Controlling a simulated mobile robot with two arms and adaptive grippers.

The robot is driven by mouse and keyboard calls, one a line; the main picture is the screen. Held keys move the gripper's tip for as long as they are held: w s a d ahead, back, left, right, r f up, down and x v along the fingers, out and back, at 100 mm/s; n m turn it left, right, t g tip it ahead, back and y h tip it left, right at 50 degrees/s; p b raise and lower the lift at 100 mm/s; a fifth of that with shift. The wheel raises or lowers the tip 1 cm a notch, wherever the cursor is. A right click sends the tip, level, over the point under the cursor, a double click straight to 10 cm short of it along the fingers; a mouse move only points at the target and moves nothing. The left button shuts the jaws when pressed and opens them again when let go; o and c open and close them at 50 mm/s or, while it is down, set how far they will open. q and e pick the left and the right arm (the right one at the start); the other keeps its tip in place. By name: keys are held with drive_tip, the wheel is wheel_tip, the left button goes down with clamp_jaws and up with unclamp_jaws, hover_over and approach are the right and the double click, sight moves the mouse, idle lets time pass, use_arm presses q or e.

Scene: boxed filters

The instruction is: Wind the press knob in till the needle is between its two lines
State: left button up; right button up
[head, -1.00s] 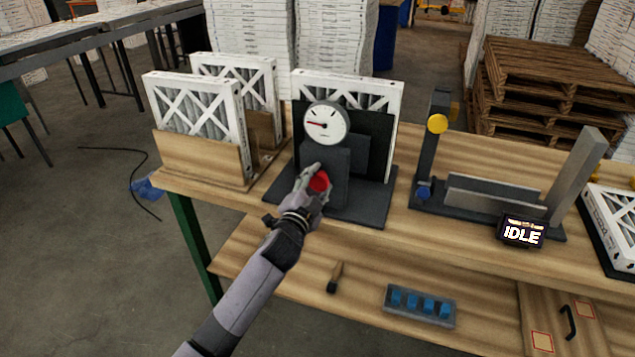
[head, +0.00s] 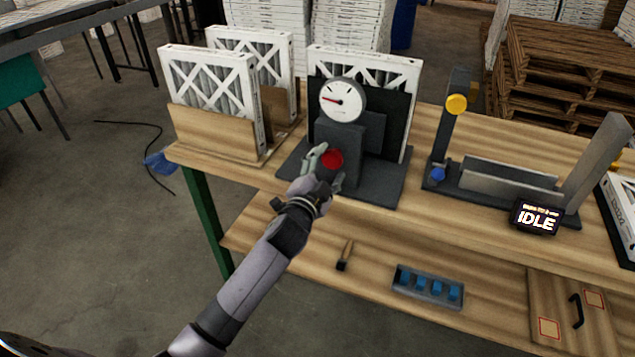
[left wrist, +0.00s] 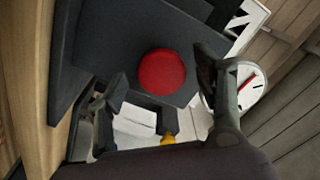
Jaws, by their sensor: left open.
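The press (head: 340,140) is a dark block on a dark base plate near the bench's left part. Its round red knob (head: 332,160) faces me; the left wrist view also shows the knob (left wrist: 162,72). The white dial (head: 343,100) sits on top, its red needle pointing left and slightly up; its two lines are too small to place surely. My left gripper (head: 328,167) is open at the knob. In the left wrist view the knob shows between the spread fingers (left wrist: 160,78), and I see no grip on it. My right gripper is not in view.
White-framed filters stand in a wooden rack (head: 215,130) left of the press, and one filter (head: 400,75) stands behind it. A fixture with a yellow knob (head: 456,104) and an IDLE display (head: 536,217) are to the right. A brush (head: 345,256) and blue-pegged tray (head: 428,287) lie on the lower shelf.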

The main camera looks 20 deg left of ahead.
use_arm(q)
drive_tip(key=s, duration=0.9)
drive_tip(key=shift+s+a, duration=0.2)
drive_tip(key=shift+s, duration=0.05)
wheel_tip(320, 180, down, 22)
drive_tip(key=s+a+n+g, duration=0.1)
drive_tip(key=s+n+g, duration=0.15)
drive_tip(key=g, duration=0.25)
drive_tip(key=s+a+f+n+g, duration=0.1)
drive_tip(key=s+f+g, duration=0.1)
drive_tip(key=s+f, duration=0.5)
drive_tip(key=s+f+g, duration=0.2)
drive_tip(key=s+f, duration=0.1)
drive_tip(key=f, duration=0.7)
drive_tip(key=s+f+n+g, duration=0.1)
drive_tip(key=s+f, duration=0.5)
drive_tip(key=s, duration=0.6)
drive_tip(key=s+f+n+g, duration=0.2)
drive_tip(key=s+f+g, duration=0.2)
drive_tip(key=s+f, duration=0.3)
drive_tip(key=s+a+f+n+g, duration=0.1)
drive_tip(key=s+f+g, duration=0.2)
drive_tip(key=s, duration=1.4)
wheel_tip(320, 180, down, 4)
drive_tip(key=shift+s+f+y, duration=0.15)
drive_tip(key=shift+f+y, duration=0.1)
drive_tip(key=shift+y, duration=0.05)
drive_tip(key=shift+n, duration=0.25)
